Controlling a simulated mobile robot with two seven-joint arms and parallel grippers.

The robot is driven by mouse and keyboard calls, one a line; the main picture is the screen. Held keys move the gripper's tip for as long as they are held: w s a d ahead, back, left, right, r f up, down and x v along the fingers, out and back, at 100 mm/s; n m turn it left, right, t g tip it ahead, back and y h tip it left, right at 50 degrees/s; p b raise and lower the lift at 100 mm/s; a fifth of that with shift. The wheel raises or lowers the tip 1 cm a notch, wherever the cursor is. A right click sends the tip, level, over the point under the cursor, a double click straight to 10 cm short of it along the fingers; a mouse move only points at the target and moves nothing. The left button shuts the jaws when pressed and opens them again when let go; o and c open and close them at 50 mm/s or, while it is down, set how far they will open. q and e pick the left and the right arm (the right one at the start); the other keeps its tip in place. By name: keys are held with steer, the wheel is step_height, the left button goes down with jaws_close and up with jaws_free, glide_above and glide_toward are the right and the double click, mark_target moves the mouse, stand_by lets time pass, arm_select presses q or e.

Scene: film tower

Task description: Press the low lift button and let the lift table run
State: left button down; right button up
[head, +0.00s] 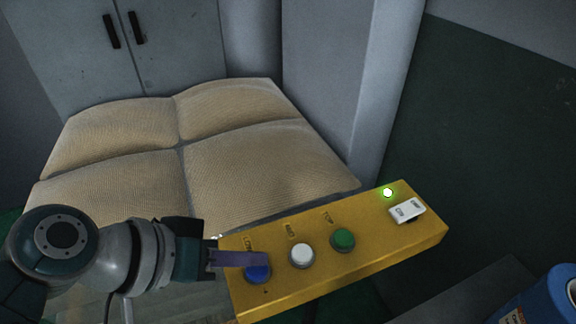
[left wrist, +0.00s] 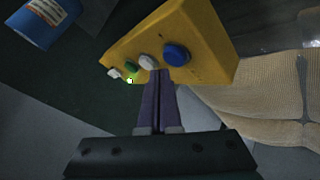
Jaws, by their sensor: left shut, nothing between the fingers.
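A yellow control box (head: 312,277) carries a blue button (head: 257,272), a white button (head: 302,256) and a green button (head: 343,240) in a row. The label above the blue button seems to read LOW. My left gripper (head: 262,259) is shut and empty, its purple fingertips over the upper edge of the blue button. I cannot tell whether they touch it. In the left wrist view the shut fingers (left wrist: 160,76) point at the box, with the blue button (left wrist: 177,54) just right of their tips. My right gripper is out of view.
A green light (head: 388,192) glows on the box beside a white switch (head: 407,210). Tan padded sacks (head: 255,165) lie behind the box, before a grey cabinet (head: 75,50). A blue can (head: 552,297) stands at the lower right.

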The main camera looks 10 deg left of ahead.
arm_select(q)
steer(key=shift+f, duration=0.1)
stand_by(0.7)
steer(key=shift+f+b, duration=0.3)
